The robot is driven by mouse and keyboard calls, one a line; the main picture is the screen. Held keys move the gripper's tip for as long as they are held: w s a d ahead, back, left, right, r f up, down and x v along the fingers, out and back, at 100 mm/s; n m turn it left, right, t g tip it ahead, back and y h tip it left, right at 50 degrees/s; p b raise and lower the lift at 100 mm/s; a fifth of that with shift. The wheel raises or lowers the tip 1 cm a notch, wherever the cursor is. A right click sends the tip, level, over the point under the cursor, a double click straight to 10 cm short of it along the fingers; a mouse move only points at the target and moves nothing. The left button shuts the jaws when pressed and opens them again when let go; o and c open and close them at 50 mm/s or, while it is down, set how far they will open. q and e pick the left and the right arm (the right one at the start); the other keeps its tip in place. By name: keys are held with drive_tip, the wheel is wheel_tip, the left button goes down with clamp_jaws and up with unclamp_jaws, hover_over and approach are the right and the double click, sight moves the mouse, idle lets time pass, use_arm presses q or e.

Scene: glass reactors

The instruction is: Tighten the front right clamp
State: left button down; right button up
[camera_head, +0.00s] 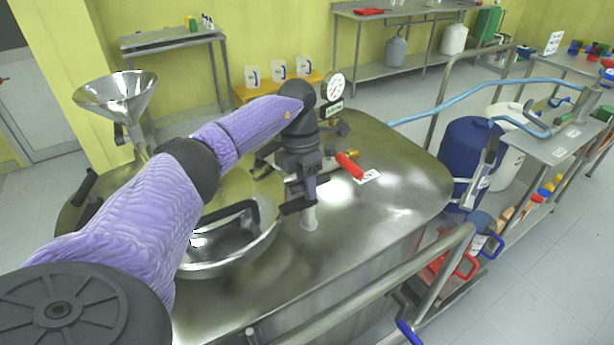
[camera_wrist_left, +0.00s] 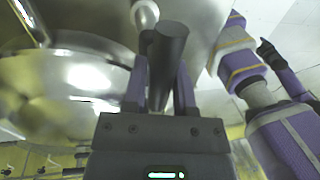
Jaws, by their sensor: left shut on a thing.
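My left gripper (camera_head: 308,192) points down at the front right edge of the round hatch lid (camera_head: 240,252) on the steel reactor top. It is shut on a black clamp handle (camera_head: 298,206), and a short silver post (camera_head: 310,219) stands just below it. How tight the clamp is cannot be seen.
A red-handled valve (camera_head: 350,165) and a pressure gauge (camera_head: 334,86) stand behind and right of the gripper. A steel funnel (camera_head: 117,94) rises at the left. A steel railing (camera_head: 390,282) runs along the front right. The reactor top (camera_head: 390,200) right of the lid is mostly clear.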

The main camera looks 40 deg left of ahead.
use_arm(q)
drive_tip(key=m, duration=0.2)
drive_tip(key=shift+w+m+g, duration=0.1)
drive_tip(key=shift+m+g, duration=0.2)
drive_tip(key=shift+m, duration=0.1)
drive_tip(key=shift+a+m+g+y+b, duration=0.1)
drive_tip(key=shift+m+g+y+b, duration=0.3)
drive_tip(key=shift+m, duration=1.6)
use_arm(e)
drive_tip(key=shift+s+d+f, duration=0.4)
drive_tip(key=shift+f, duration=0.1)
use_arm(q)
drive_tip(key=shift+c, duration=2.2)
unclamp_jaws()
drive_tip(key=shift+r, duration=0.1)
use_arm(e)
drive_tip(key=shift+w, duration=0.1)
use_arm(q)
drive_tip(key=p+v, duration=0.1)
drive_tip(key=v, duration=0.8)
drive_tip(key=shift+r+p, duration=0.35)
drive_tip(key=shift+r, duration=0.05)
use_arm(e)
drive_tip(key=shift+w+a+r, duration=0.25)
drive_tip(key=shift+a+r, duration=0.1)
drive_tip(key=shift+r, duration=0.1)
drive_tip(key=shift+w+a+r, duration=0.2)
drive_tip(key=shift+a+r, duration=0.15)
drive_tip(key=shift+r, duration=0.1)
